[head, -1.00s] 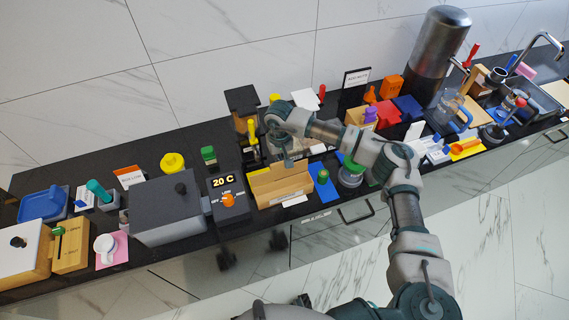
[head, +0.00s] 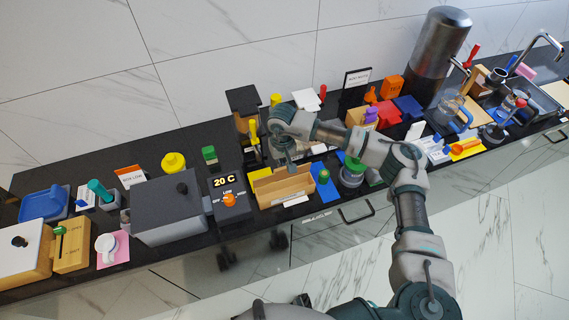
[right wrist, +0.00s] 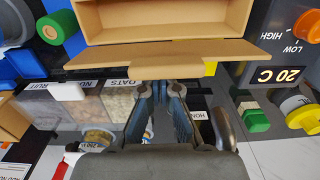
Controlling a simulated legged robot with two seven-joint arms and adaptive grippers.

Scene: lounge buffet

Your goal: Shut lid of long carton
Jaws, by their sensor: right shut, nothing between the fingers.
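The long carton (head: 284,192) is a tan open box near the counter's front edge, left of centre in the head view. In the right wrist view the inside of the carton (right wrist: 165,14) shows at the top. Its lid (right wrist: 120,58) is open along the box's edge nearer my gripper, with a small tab (right wrist: 165,72) at its middle. My right gripper (right wrist: 161,89) is shut and empty, its fingertips close to the tab. I cannot tell whether they touch. In the head view my right gripper (head: 291,167) is behind the carton. My left gripper is out of view.
A grey dial box (head: 230,200) reading 20 C stands left of the carton. A blue piece with a green knob (head: 323,177) is close on its right. Labelled clear bins (right wrist: 118,103) lie below my gripper in the wrist view. Open floor lies in front.

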